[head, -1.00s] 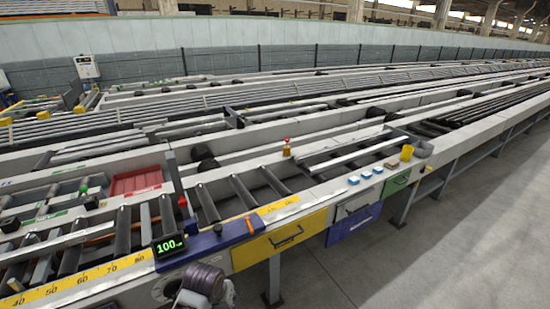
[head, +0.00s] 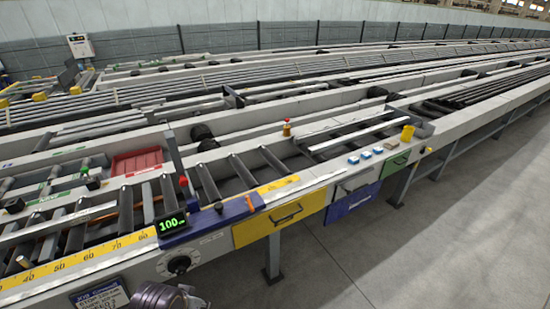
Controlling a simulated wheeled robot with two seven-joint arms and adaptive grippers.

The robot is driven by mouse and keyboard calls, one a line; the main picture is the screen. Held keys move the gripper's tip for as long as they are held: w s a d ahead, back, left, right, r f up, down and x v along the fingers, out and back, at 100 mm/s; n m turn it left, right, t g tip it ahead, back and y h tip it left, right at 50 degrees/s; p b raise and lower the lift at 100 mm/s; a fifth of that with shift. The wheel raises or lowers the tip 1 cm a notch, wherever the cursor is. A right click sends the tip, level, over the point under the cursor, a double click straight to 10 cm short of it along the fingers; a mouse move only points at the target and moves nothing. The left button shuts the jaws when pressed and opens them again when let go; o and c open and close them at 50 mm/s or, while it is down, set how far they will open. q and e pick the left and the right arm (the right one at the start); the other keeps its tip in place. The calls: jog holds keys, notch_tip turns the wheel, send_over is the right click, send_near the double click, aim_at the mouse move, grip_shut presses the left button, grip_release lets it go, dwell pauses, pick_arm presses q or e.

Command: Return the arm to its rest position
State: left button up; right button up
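A dark purple-grey ribbed part (head: 165,298) with a pale piece beside it shows at the bottom edge, left of centre. It looks like part of my arm, but I cannot tell which arm. Most of it is cut off by the frame. No gripper fingers show, so neither gripper's opening can be seen. The runout table (head: 215,249) runs from the lower left to the upper right, and the ribbed part is in front of its near side.
A green-lit display (head: 172,224) sits on a blue block above a dark knob (head: 179,265). A yellow drawer (head: 280,222), blue bin (head: 352,201) and green drawer (head: 395,164) line the near side. A red tray (head: 137,162) is farther left. Floor at right is clear.

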pick_arm(q)
jog(key=s+f+g, duration=0.1)
jog(key=s+f, duration=0.1)
jog(key=f, duration=1.5)
jog(key=s+f, duration=0.3)
jog(key=f, duration=1.5)
jog(key=s+a+f, duration=0.2)
jog(key=s+f, duration=0.6)
jog(key=s, duration=0.2)
jog(key=s+a+f+g, duration=0.1)
jog(key=s+a+f, duration=0.1)
jog(key=s+f, duration=0.7)
jog(key=shift+s+a+f+m+g, duration=0.2)
jog(key=shift+s+a+m+g, duration=0.1)
jog(key=shift+s, duration=0.7)
